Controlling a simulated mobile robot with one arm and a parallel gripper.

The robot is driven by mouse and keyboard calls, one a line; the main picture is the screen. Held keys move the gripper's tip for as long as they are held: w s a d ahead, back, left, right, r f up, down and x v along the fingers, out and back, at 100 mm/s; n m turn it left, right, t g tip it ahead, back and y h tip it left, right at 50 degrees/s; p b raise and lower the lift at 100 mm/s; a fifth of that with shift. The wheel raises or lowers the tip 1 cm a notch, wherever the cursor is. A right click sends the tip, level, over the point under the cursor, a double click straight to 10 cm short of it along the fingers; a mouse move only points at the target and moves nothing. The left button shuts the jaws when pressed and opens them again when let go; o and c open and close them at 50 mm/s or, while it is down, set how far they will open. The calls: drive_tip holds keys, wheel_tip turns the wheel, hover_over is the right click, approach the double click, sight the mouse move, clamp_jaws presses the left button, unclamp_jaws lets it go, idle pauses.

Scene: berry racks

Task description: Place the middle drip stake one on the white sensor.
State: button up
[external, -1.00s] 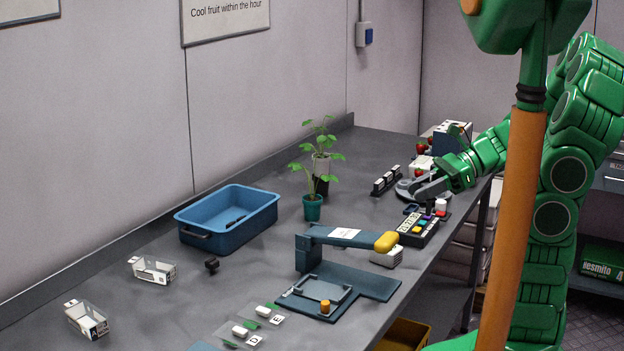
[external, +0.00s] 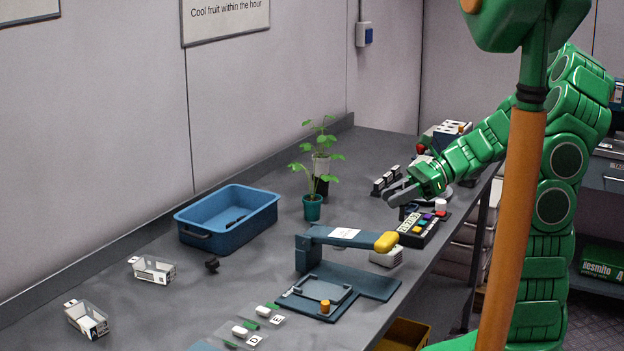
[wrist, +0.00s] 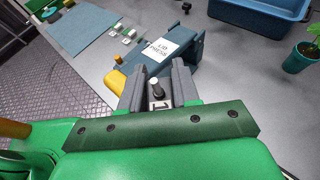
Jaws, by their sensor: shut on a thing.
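My gripper (external: 396,194) is over the right part of the bench, above its surface. In the wrist view, the fingers (wrist: 157,84) are shut on a small dark piece (wrist: 156,86) with a pale top; a white label with a dark mark shows by it. I cannot tell for sure that this is the middle drip stake. A row of black pieces with white tops (external: 381,186) stands just behind the gripper.
The lid press (external: 335,234), with a yellow-ended lever, stands in front of my gripper; it also shows in the wrist view (wrist: 185,58). A blue crate (external: 205,241) and two potted plants (external: 312,209) are to the left. Bare bench lies between the plants and the gripper.

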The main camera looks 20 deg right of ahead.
drive_tip(key=shift+w+a+f, duration=0.25)
drive_tip(key=shift+w+f, duration=0.5)
drive_tip(key=shift+f, duration=0.25)
drive_tip(key=shift+w+a+f, duration=0.2)
drive_tip(key=shift+w+f, duration=0.6)
drive_tip(key=shift+f, duration=0.2)
drive_tip(key=shift+w+a+f, duration=0.25)
drive_tip(key=shift+w+f, duration=0.5)
drive_tip(key=shift+f, duration=1.65)
drive_tip(key=shift+f, duration=0.1)
drive_tip(key=o, duration=1)
